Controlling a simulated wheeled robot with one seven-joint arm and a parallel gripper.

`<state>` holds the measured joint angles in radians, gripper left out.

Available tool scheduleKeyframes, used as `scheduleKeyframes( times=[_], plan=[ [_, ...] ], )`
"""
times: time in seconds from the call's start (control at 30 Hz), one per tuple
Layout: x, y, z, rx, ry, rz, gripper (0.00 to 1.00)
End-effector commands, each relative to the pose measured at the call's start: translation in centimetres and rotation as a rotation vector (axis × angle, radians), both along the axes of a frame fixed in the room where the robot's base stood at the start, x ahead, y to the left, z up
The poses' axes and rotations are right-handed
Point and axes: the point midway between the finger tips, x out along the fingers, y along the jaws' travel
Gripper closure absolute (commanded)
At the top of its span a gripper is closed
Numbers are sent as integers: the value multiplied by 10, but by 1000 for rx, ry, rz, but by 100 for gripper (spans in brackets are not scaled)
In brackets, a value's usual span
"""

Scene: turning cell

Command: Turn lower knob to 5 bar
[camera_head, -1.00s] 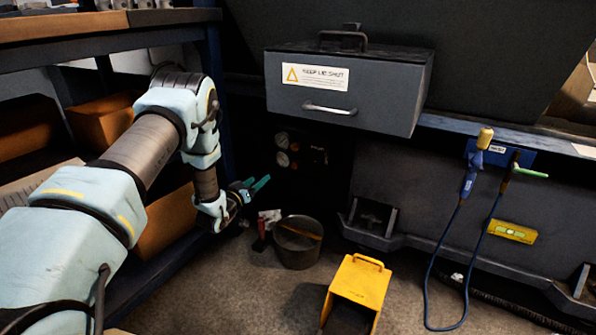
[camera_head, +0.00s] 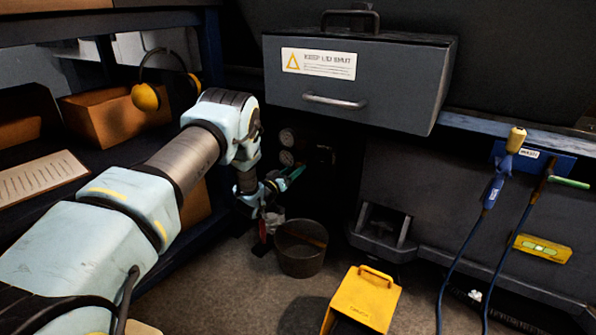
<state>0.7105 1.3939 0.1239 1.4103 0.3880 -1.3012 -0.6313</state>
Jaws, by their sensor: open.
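Two small round gauges, an upper one (camera_head: 287,137) and a lower one (camera_head: 286,158), sit on a dark panel (camera_head: 335,180) in the shadow under the grey lidded box. A dark knob-like shape (camera_head: 325,154) shows faintly to the right of the gauges. I cannot make out the lower knob clearly, and the gauge readings are too small to read. My gripper (camera_head: 295,174) is open, its teal fingers pointing right and up, just below the lower gauge in the picture. I cannot tell whether it touches anything.
The grey box (camera_head: 355,85) overhangs the panel. A bucket (camera_head: 300,258) and a yellow stand (camera_head: 368,297) are on the floor below. A shelf with bins (camera_head: 112,120) and yellow ear defenders (camera_head: 146,97) stands left. Two cabled tools hang right, beside a yellow level (camera_head: 542,249).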

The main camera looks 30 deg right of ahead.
Motion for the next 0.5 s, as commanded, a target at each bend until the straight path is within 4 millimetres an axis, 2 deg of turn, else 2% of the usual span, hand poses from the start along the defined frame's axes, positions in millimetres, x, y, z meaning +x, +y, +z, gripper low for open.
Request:
scheduleKeyframes(
  times=[0.2, 0.5],
  plan=[
    [12, -24, -1, -1, -1, -1, 31],
    [16, -29, 0, 1, 2, 1, 31]
  ],
)
